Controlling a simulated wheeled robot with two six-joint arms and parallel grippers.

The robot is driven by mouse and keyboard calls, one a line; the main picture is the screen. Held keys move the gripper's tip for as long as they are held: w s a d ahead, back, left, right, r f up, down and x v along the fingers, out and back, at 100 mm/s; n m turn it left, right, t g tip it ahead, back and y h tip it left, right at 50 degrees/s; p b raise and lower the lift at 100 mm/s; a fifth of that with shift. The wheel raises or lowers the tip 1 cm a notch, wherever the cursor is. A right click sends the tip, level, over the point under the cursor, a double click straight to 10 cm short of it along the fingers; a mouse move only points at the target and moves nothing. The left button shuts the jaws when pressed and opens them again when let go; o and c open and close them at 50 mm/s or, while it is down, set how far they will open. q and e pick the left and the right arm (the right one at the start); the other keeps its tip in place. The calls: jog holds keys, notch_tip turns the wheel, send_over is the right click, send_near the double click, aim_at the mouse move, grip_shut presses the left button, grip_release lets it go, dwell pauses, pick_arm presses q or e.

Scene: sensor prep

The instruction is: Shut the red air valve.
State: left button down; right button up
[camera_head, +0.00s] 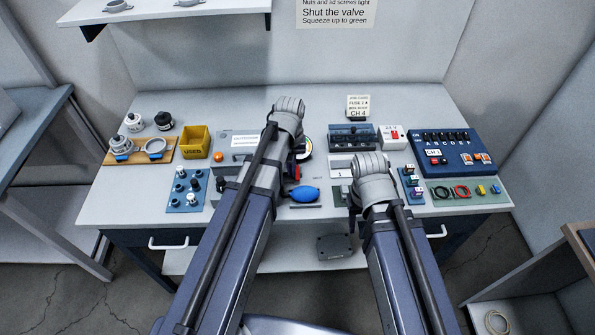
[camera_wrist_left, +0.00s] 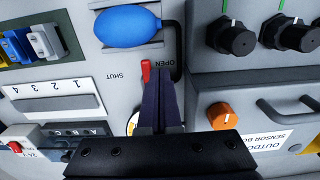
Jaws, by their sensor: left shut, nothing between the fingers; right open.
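The red valve lever (camera_wrist_left: 145,72) shows in the left wrist view between the printed words SHUT, on its left, and OPEN, on its right. A bit of red (camera_head: 298,172) beside my left arm in the head view appears to be the same valve. My left gripper (camera_wrist_left: 158,100) is shut and empty, its fingertips close by the lower right side of the lever; I cannot tell whether they touch. In the head view my left arm hides these fingers. My right gripper (camera_head: 353,212) is open above the table front, partly hidden by its wrist.
A blue squeeze bulb (camera_head: 303,194), also in the left wrist view (camera_wrist_left: 127,26), lies near the valve. A round gauge (camera_wrist_left: 133,122) is partly behind my left fingers. A grey box with an orange knob (camera_wrist_left: 221,115) stands to their right. Black knobs (camera_wrist_left: 236,38) stand beyond.

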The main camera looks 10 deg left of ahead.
pick_arm(q)
jog(key=shift+f+b, duration=0.8)
jog(key=shift+f, duration=0.1)
